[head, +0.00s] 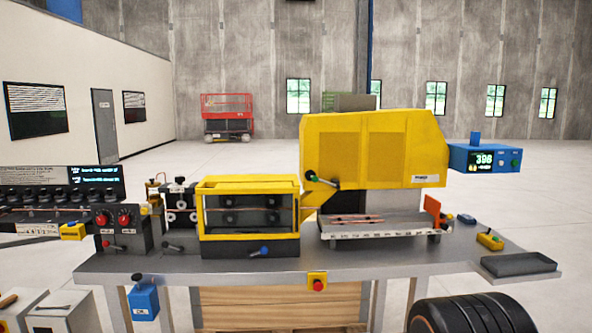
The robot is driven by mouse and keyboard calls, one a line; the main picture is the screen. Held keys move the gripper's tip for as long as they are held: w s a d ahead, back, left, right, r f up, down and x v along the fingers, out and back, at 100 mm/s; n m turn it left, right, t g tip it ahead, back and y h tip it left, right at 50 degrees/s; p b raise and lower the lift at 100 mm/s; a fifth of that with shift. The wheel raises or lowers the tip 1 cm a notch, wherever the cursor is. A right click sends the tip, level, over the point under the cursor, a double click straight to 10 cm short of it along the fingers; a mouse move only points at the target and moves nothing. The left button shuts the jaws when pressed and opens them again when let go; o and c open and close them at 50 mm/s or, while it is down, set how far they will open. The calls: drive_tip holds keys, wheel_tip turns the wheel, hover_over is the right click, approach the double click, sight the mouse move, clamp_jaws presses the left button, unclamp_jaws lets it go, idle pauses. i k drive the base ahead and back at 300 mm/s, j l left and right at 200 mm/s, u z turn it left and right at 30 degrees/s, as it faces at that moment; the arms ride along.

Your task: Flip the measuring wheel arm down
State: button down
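I cannot pick out the measuring wheel arm for certain. A small brass-coloured upright mechanism (154,192) stands on the bench between the red-knobbed block and the black roller unit; it is too small to tell whether this is the arm or how it is set. A black lever (322,180) with a green knob sits on the left side of the yellow machine (370,150) and slants down to the right. Copper-coloured tubes (355,219) lie on the light bed under that machine. My gripper is not in view.
The grey bench (190,266) carries a yellow-framed roller unit (248,217), a black block with red knobs (122,231) and a grey tray (518,264). A blue box (144,302) and a red stop button (318,284) hang at the front. A black ribbed shape fills the bottom right.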

sight(310, 175)
drive_tip(key=i+l, duration=0.15)
drive_tip(key=i, duration=0.4)
drive_tip(key=i+l, duration=0.2)
drive_tip(key=i, duration=0.4)
drive_tip(key=i+l, duration=0.15)
drive_tip(key=i, duration=0.4)
